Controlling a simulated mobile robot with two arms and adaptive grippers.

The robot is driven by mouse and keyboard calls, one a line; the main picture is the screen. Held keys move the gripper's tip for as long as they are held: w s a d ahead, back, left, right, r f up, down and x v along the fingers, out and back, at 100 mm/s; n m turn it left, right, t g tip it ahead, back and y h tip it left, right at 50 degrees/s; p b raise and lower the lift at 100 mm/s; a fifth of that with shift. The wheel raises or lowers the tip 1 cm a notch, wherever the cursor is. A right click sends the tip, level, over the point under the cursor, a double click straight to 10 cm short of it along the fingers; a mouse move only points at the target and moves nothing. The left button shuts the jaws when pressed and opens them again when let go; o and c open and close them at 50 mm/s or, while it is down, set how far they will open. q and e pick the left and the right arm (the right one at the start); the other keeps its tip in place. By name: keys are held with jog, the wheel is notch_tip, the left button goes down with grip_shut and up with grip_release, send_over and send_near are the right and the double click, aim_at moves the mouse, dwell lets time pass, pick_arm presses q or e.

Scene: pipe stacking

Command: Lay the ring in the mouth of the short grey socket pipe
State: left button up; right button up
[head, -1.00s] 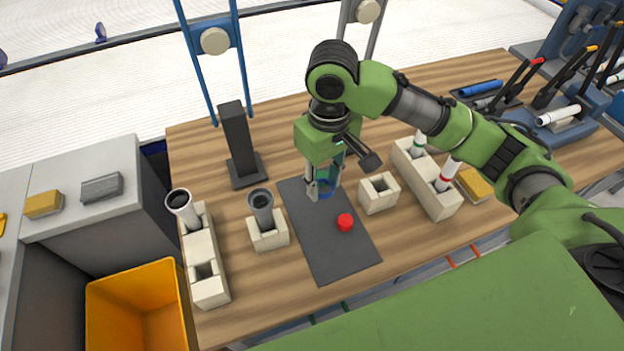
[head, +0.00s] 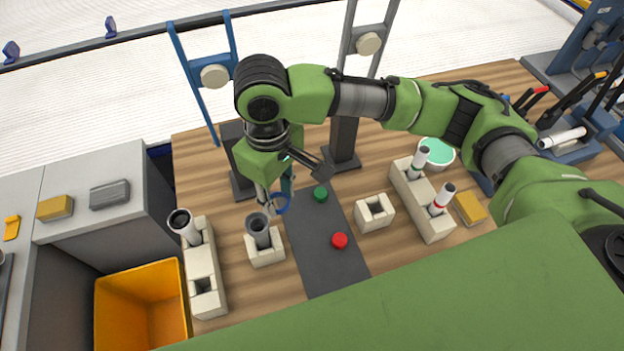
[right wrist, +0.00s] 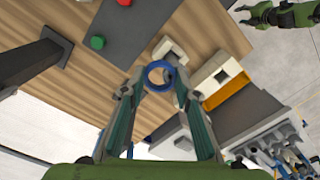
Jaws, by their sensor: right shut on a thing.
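A blue ring (head: 283,204) is held at the fingertips of my right gripper (head: 273,204), which is shut on it. In the right wrist view the ring (right wrist: 149,70) sits between the two fingertips (right wrist: 159,86). The short grey socket pipe (head: 258,228) stands upright in a beige block (head: 266,252), its dark mouth facing up. In the head view the ring is above and just right of this mouth, apart from it as far as I can tell. In the right wrist view the ring and fingers hide much of the pipe.
A dark mat (head: 325,262) carries a green cap (head: 320,194) and a red cap (head: 340,241). An empty beige block (head: 375,212) and a dark post (head: 343,140) are nearby. An orange bin (head: 140,275) is front left.

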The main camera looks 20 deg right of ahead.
jog(key=w+a+r+n+p, duration=0.1)
jog(key=a+r+n+p, duration=0.15)
jog(key=a, duration=0.25)
jog(key=b, duration=0.6)
send_over(254, 215)
jog(key=s, duration=0.2)
jog(key=shift+n, duration=0.45)
jog(key=f, duration=0.7)
jog(key=shift+s+d+f, duration=0.1)
jog(key=shift+s+f, duration=0.1)
pick_arm(q)
jog(key=shift+d+f, duration=0.1)
jog(key=shift+f, duration=0.8)
jog(key=shift+s+r+p, duration=0.1)
jog(key=shift+r+p, duration=0.85)
jog(key=shift+p, duration=0.25)
pick_arm(e)
jog(key=shift+f, duration=0.1)
pick_arm(q)
jog(key=shift+r+p, duration=0.35)
jog(key=shift+r, duration=0.05)
pick_arm(e)
jog(key=shift+f, duration=0.4)
pick_arm(q)
jog(key=shift+r+p, duration=1.65)
pick_arm(e)
jog(key=shift+f, duration=0.35)
